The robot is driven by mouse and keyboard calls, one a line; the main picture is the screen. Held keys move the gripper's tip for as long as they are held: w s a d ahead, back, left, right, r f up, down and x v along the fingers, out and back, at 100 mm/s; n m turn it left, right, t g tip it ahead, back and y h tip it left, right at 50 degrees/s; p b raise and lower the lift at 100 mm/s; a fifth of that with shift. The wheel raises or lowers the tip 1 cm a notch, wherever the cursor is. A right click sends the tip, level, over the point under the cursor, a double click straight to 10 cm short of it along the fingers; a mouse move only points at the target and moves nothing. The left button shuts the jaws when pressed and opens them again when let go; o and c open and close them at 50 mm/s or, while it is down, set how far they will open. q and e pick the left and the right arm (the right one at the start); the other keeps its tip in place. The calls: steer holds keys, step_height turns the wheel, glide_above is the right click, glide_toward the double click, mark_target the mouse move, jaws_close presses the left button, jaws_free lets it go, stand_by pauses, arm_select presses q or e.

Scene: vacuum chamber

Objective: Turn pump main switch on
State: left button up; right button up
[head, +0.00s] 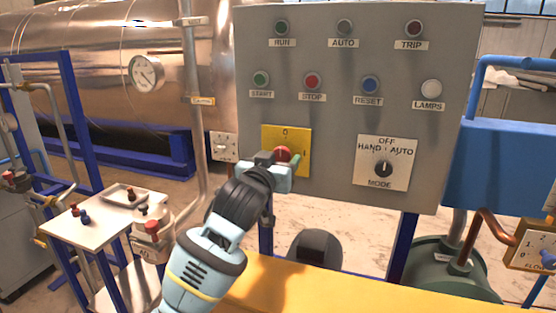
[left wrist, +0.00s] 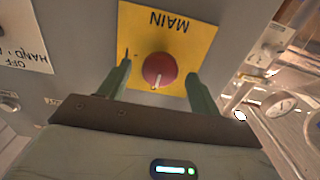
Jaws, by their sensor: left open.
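The pump main switch is a red round knob (head: 283,154) on a yellow plate (head: 270,133) on the grey panel. In the left wrist view the knob (left wrist: 159,70) shows upside down, with the plate (left wrist: 185,22) reading MAIN. Its white mark points to the picture's bottom, the plate's "0" side; the "I" is at the picture's left. My left gripper (head: 292,160) is at the switch, partly covering knob and plate. Its open green fingers (left wrist: 161,88) stand on either side of the knob, with visible gaps. Whether they touch it is not clear. My right gripper is not in view.
The panel (head: 335,105) also carries lamps, push buttons and a HAND/AUTO mode selector (head: 384,169) right of the switch. A yellow surface (head: 330,290) lies below the panel. A small side table (head: 100,220) with loose parts stands left. A pipe (head: 195,90) runs upright left of the panel.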

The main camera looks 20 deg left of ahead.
arm_select(q)
steer(key=shift+w, duration=0.25)
steer(key=c, duration=1)
